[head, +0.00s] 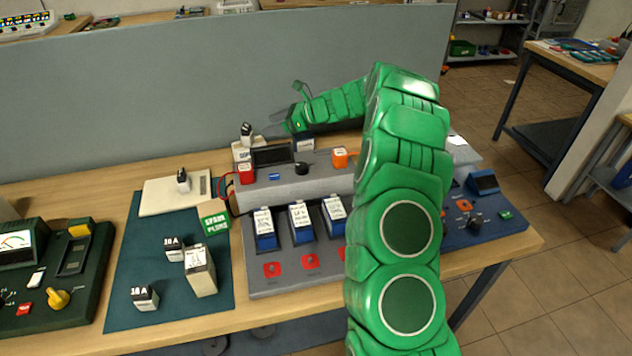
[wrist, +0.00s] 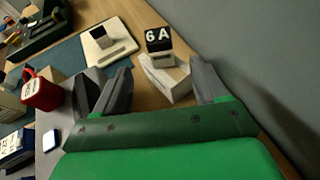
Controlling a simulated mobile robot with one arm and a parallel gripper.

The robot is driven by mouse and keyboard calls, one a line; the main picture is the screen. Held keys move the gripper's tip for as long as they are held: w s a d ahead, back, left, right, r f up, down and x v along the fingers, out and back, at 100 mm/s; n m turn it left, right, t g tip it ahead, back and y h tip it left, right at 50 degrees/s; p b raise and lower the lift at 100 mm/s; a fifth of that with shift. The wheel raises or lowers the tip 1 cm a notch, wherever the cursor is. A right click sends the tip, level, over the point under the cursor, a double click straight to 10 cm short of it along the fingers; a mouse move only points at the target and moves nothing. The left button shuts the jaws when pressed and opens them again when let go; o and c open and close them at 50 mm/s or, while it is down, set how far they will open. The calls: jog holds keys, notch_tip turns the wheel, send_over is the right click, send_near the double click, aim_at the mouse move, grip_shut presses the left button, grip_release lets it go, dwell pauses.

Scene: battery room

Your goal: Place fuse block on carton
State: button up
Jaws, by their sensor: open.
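A fuse block (wrist: 158,40) with a black face marked 6A and a pale body sits upright on a small white carton (wrist: 178,84) in the wrist view. In the head view the fuse block (head: 246,131) and the carton (head: 240,152) stand at the back of the bench, near the grey partition. My gripper (wrist: 160,70) is open and empty. Its two fingers are apart, with the block and carton showing between and beyond their tips. In the head view my gripper (head: 276,130) is just right of the block, with a visible gap.
A grey device (head: 290,190) with blue switches and red and orange parts stands beside the carton. A cream plate (head: 158,197) bears another small block. The grey partition (head: 140,100) rises close behind my gripper.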

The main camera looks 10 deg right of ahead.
jog(key=shift+a, duration=0.1)
jog(key=s+a+r+n+g+h, duration=0.1)
jog(key=s+a+r+n+g, duration=0.2)
jog(key=s, duration=0.7)
jog(key=s+a+r+n+g+h, duration=0.1)
jog(key=s+a+r+n+h, duration=0.25)
jog(key=s, duration=0.55)
jog(key=s+a+r+n+g+y, duration=0.1)
jog(key=s+a+r+n+g, duration=0.2)
jog(key=s+n, duration=0.5)
jog(key=s+d+n+h, duration=0.2)
jog(key=s+d, duration=0.3)
jog(key=s, duration=0.6)
jog(key=s+d+f+n+h, duration=0.1)
jog(key=s+d+n+h, duration=0.2)
jog(key=s, duration=0.9)
jog(key=s+d+n+h, duration=0.3)
jog(key=s+d, duration=0.3)
jog(key=s, duration=0.6)
jog(key=shift+s+d+f+h, duration=0.25)
jog(key=shift+d+h, duration=0.1)
jog(key=shift+h, duration=0.2)
